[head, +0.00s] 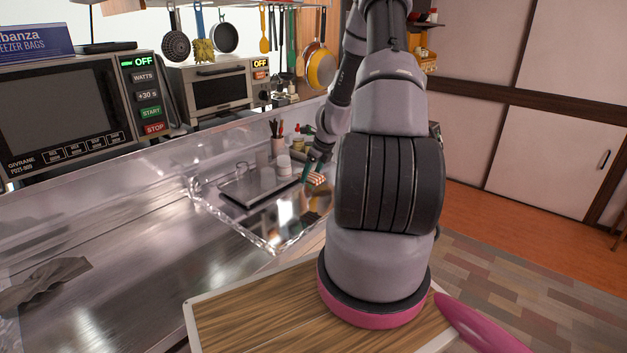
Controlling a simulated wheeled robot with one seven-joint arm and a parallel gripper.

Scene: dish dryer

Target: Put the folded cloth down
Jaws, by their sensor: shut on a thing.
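My gripper (313,168) is small and far off in the head view, beyond the sink area, partly hidden by my own arm. It points down and is shut on a small red-and-white striped thing, which looks like the folded cloth (318,179). The cloth is just below the fingers, near the right end of the metal counter. I cannot tell whether it touches the surface under it.
A dark rectangular tray (259,186) lies left of the gripper. A utensil holder (278,146) and white containers (284,165) stand behind it. A grey crumpled rag (45,279) lies on the metal counter (150,260), which is otherwise largely clear. Microwave (75,110) and toaster oven (220,88) line the back.

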